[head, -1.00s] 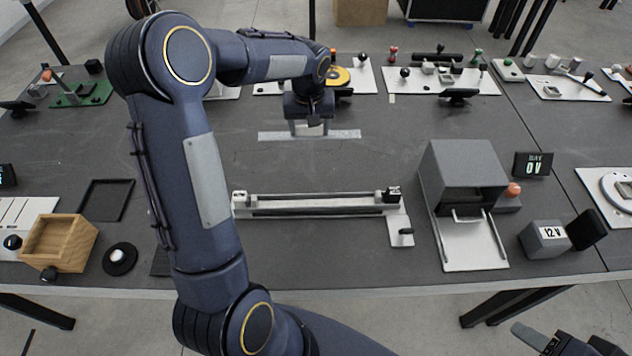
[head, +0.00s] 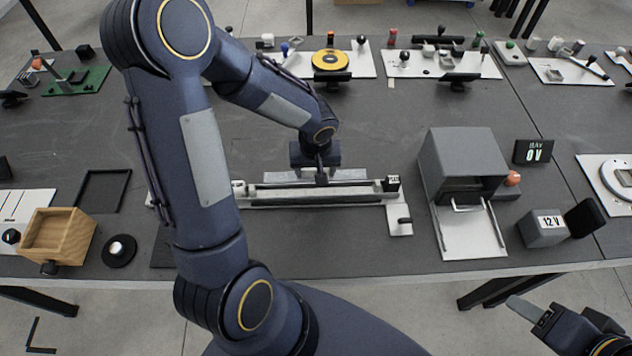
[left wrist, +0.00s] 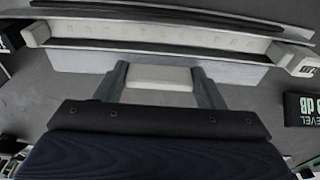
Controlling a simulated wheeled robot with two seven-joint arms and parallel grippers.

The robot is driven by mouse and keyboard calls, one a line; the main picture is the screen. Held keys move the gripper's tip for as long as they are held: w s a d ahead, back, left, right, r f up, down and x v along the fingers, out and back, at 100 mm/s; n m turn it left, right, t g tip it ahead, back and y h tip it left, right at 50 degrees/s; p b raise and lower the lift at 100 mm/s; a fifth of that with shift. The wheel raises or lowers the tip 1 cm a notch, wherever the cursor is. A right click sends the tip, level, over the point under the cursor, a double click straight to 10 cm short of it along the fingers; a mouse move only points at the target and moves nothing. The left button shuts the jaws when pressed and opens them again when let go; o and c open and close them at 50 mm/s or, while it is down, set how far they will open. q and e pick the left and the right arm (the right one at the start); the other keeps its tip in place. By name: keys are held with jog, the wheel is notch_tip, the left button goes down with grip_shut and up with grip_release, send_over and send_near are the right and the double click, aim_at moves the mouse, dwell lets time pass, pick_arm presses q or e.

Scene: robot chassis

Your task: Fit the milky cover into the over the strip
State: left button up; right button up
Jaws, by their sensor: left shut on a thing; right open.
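The milky cover (head: 284,175) is a pale, flat bar just behind the strip's holder in the head view. In the left wrist view the cover (left wrist: 85,61) lies alongside the holder, with a pale block between my fingers. My left gripper (head: 322,180) is shut on it; the arm and fingers hide part of it. The strip (left wrist: 165,40) shows small pale squares in a long channel between two end blocks. Whether the cover touches the holder cannot be told. My right gripper (head: 535,312) is open at the lower right, away from the holder.
A grey box (head: 465,160) with a pale tray stands right of the holder. A lever plate (head: 400,222) is at the holder's right end. A wooden box (head: 58,236) and a round black knob (head: 119,250) are at the left. Several small stations line the back.

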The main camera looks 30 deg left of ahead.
aim_at(316, 190)
pick_arm(q)
jog(key=f, duration=0.2)
jog(key=s+f, duration=0.1)
jog(key=shift+d+f+b, duration=0.3)
jog(key=shift+d+f, duration=0.1)
jog(key=shift+f, duration=0.3)
jog(key=shift+c, duration=0.4)
jog(key=shift+s, duration=0.15)
jog(key=o, duration=1.1)
jog(key=shift+f, duration=0.1)
jog(key=shift+o, duration=0.2)
